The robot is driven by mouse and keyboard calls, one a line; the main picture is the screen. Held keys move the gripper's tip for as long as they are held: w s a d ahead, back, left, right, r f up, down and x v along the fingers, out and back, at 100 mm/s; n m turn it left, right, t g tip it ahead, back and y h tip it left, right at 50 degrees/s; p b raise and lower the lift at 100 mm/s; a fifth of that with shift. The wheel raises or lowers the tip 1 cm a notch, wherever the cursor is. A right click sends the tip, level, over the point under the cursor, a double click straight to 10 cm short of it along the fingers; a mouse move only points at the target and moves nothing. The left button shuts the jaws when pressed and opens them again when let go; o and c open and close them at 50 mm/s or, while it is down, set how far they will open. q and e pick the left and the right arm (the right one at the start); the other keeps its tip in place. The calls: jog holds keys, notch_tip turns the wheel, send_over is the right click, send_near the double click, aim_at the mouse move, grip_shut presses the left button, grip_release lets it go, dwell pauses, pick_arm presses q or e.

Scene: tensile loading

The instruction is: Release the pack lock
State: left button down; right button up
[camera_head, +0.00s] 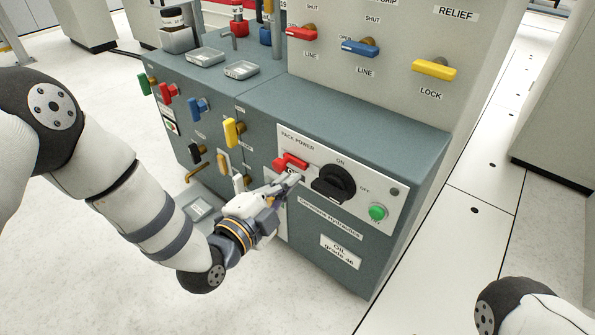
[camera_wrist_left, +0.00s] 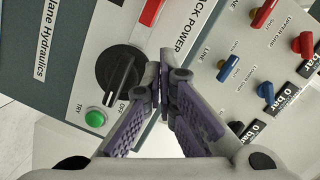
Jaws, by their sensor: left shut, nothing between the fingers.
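The PACK POWER panel (camera_head: 388,217) is on the front of the grey-blue cabinet. It carries a red lock piece (camera_head: 290,161), a black rotary switch (camera_head: 334,184) between ON and OFF labels, and a green TRY button (camera_head: 378,212). My left gripper (camera_head: 296,179) is shut and empty, its tips just below the red piece in the head view; contact cannot be told. In the left wrist view the gripper (camera_wrist_left: 163,88) is beside the black switch (camera_wrist_left: 118,75), with the red piece (camera_wrist_left: 152,12) beyond at the top edge. My right gripper is out of view.
A yellow LOCK handle (camera_head: 434,69), a blue handle (camera_head: 360,47) and a red handle (camera_head: 301,33) stick out of the upper panel. More coloured handles, including a yellow one (camera_head: 233,132), line the left front. Small trays (camera_head: 241,69) stand on the cabinet top.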

pick_arm(q)
jog(key=p+v, duration=0.1)
jog(key=v, duration=0.5)
jog(key=shift+w+a+f, duration=0.1)
